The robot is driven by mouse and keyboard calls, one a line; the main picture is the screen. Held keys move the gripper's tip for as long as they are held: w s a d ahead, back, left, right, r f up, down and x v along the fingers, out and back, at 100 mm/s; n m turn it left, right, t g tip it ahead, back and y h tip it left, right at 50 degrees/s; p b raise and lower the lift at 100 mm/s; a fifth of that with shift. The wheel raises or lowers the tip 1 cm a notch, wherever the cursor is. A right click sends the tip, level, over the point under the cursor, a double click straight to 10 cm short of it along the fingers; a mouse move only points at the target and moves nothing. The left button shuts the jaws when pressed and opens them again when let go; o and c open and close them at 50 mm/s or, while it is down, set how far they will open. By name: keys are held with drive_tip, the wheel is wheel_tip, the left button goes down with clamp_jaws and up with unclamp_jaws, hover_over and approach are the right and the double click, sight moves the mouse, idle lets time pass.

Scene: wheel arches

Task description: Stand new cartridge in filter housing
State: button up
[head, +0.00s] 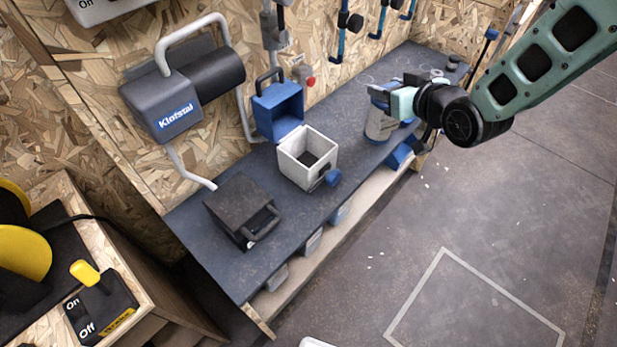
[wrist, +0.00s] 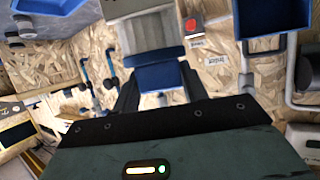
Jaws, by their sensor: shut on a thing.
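The filter housing (head: 321,168) is a white square box, open at the top, standing on the bench. Its blue lid (head: 278,108) is swung up at the back, and the inside looks dark. My gripper (head: 382,97) is over the bench to the right of the housing, shut on the cartridge (head: 380,124). In the wrist view the cartridge (wrist: 150,38) shows a pale grey body and a blue end band (wrist: 160,76) between my two fingers. The gripper and cartridge are apart from the housing.
A black box with a handle (head: 242,208) stands left of the housing. A grey Klofstal unit (head: 165,105) with pipes hangs on the wall behind. A red button (head: 310,81) is near the lid. Blue items (head: 400,156) are at the bench's right front edge. The floor in front is clear.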

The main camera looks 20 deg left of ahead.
drive_tip(key=s+a+r+n+g+y+b, duration=0.1)
drive_tip(key=s+a+n+g+y+b, duration=0.1)
drive_tip(key=s+a+b, duration=0.35)
drive_tip(key=s+a+n+g+y+b, duration=0.1)
drive_tip(key=s+a+n+g+b, duration=0.15)
drive_tip(key=a, duration=0.55)
wheel_tip(320, 180, down, 9)
drive_tip(key=s+b, duration=0.1)
drive_tip(key=shift+a+f, duration=0.2)
drive_tip(key=shift+a, duration=0.15)
drive_tip(key=shift+f+b, duration=0.2)
drive_tip(key=shift+b, duration=0.2)
drive_tip(key=o, duration=1.4)
drive_tip(key=shift+c, duration=0.2)
drive_tip(key=shift+r, duration=0.15)
